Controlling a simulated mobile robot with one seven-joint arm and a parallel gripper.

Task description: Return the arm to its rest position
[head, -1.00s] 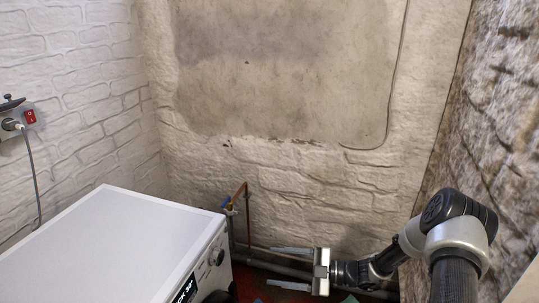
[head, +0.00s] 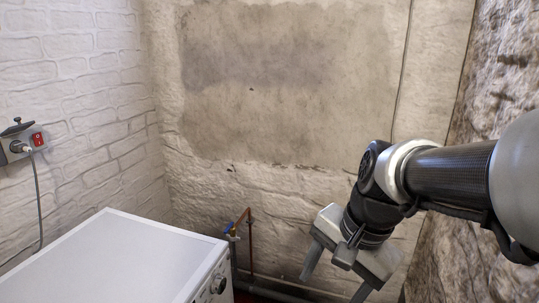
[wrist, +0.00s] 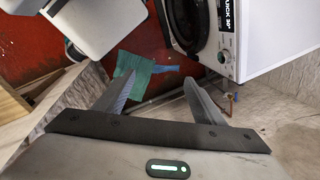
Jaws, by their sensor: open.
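My gripper (head: 335,284) is in the lower right of the head view, with its fingers pointing down and spread apart. It is open with nothing between the fingers. My arm reaches in from the right edge, bent at the elbow, in front of the stone walls. In the wrist view my gripper (wrist: 160,82) also shows two separated fingers above the red floor.
A white washing machine (head: 110,262) stands at the lower left, apart from my gripper. Pipes (head: 243,240) run along the back wall. A rough stone wall (head: 500,85) is close on the right. A green cloth (wrist: 132,72) lies on the red floor (wrist: 145,40).

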